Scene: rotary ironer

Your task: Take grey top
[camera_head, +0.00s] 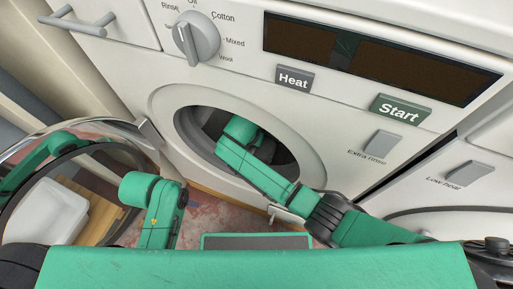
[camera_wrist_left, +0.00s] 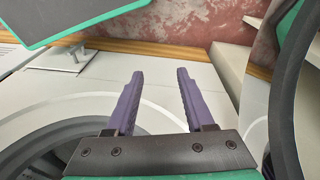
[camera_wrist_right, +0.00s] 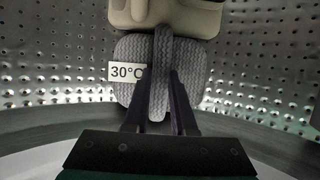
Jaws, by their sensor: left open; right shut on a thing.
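The grey top (camera_wrist_right: 190,58) is a patterned grey cloth inside the metal drum, with a white "30°C" label (camera_wrist_right: 127,72) on its left part. My right gripper (camera_wrist_right: 159,88) is shut on a fold of it in the right wrist view. In the head view my right arm reaches through the round door opening (camera_head: 180,118), which hides the gripper and cloth. My left gripper (camera_wrist_left: 160,75) is open and empty in the left wrist view, by the white machine front; its fingers are not clear in the head view.
A beige item (camera_wrist_right: 185,14) lies right behind the grey top, touching or very close. The perforated drum wall (camera_wrist_right: 55,55) surrounds them. The round door (camera_head: 139,128) stands open at left. A white container (camera_head: 46,212) is seen beyond it. The machine's panel has a dial (camera_head: 196,38) and Start button (camera_head: 400,109).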

